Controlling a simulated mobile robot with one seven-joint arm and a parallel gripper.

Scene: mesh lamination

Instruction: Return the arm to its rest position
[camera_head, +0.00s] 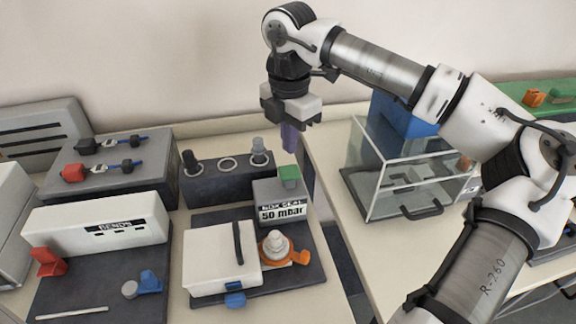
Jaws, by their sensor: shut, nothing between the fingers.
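My arm reaches in from the right and bends down at the upper middle. My gripper (290,124) hangs from it, pointing down, above the back of the workbench near the gap between the two tables. It is shut and holds nothing. A narrow purple part (289,139) shows directly below it; I cannot tell whether this belongs to the gripper or stands behind it. The gripper is apart from the dark block with round holders (208,187) below and to its left.
A grey unit with a green button (289,176) reads 50 mbar. A white-lidded device (215,258) stands in front. A glass-walled box (400,195) is on the right table, close to my arm. A white sealer-like unit (90,228) and a dark connector box (115,175) stand left.

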